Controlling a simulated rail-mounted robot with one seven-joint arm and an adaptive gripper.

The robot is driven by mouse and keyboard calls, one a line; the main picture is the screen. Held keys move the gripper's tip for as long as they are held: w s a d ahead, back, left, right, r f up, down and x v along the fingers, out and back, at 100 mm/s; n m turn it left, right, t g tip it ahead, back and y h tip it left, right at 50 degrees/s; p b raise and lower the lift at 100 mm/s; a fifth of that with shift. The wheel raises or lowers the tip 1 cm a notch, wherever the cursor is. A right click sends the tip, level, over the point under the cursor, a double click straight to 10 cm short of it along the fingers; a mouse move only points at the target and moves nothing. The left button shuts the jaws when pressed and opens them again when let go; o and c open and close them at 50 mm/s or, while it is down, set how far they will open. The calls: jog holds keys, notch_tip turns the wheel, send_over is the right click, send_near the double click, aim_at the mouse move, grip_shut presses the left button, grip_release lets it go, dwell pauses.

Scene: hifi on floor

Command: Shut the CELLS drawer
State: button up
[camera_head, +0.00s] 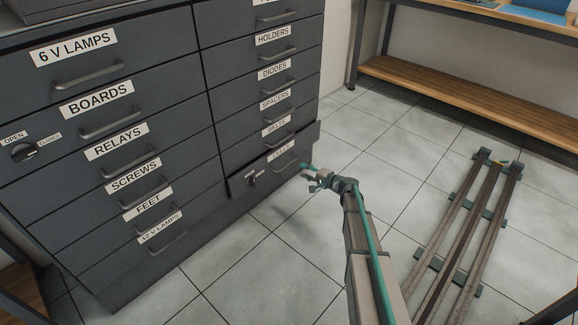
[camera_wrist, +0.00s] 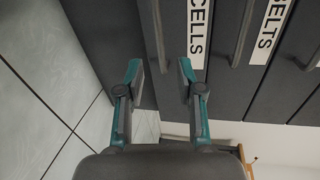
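The CELLS drawer (camera_head: 268,172) is the lowest drawer in the right column of the dark grey cabinet. It stands out a little from the fronts above it. Its white label and bar handle show, with a small metallic item near its left end. In the wrist view, the CELLS drawer front (camera_wrist: 174,22) fills the upper middle, and its handle (camera_wrist: 153,35) runs towards the space between my fingers. My gripper (camera_head: 316,178) is just in front of the drawer's right part. In the wrist view my gripper (camera_wrist: 160,72) is open, with nothing held; contact with the handle cannot be told.
The BELTS drawer (camera_head: 277,132) is directly above and looks closed. The other drawers also look closed. Floor rails (camera_head: 468,225) lie at the right, and a wooden-shelved bench (camera_head: 470,95) stands behind. Tiled floor (camera_head: 265,270) in front of the cabinet is clear.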

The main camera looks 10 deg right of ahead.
aim_at(288, 164)
jog(key=shift+n, duration=0.5)
jog(key=b+x, duration=0.3)
jog(key=x, duration=0.8)
jog(key=shift+b, duration=0.3)
grip_shut()
